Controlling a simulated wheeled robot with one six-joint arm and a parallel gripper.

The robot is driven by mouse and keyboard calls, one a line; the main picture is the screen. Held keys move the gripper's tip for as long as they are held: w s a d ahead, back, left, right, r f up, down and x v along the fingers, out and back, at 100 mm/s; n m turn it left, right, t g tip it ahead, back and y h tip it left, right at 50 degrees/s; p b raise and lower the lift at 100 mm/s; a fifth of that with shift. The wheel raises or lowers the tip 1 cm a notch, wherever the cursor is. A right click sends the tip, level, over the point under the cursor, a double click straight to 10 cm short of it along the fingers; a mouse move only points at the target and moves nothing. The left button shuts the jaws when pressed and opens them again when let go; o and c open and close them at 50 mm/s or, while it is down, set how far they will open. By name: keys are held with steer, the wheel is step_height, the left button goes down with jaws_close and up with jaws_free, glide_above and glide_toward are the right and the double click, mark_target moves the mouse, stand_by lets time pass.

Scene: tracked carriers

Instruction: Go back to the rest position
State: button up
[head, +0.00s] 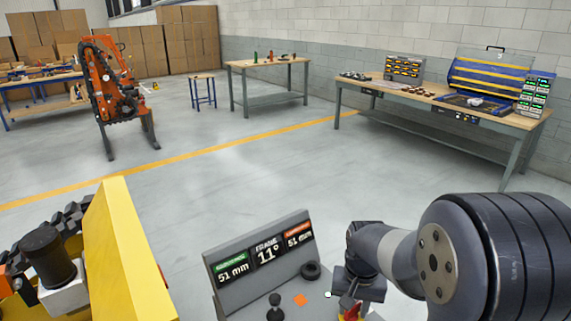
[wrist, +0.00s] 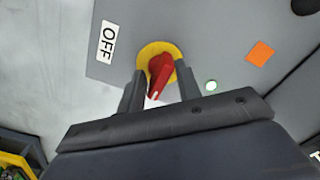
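My gripper (wrist: 158,72) is open, with its two dark fingers on either side of a red rotary knob (wrist: 161,69) on a yellow disc. Narrow gaps show between knob and fingers; whether they touch it lower down I cannot tell. The knob's white mark points down toward my gripper. A white OFF label (wrist: 108,40) lies left of the knob on the grey panel (wrist: 208,30). In the head view my gripper (head: 352,294) is low over the console's right side, and the knob is mostly hidden below it.
The console has an upright display (head: 262,254) reading 51 mm, 11° and 51 mm, a black joystick (head: 275,308) and an orange square (head: 301,300). A yellow machine part (head: 128,255) stands close on the left.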

steer(key=shift+n, duration=1)
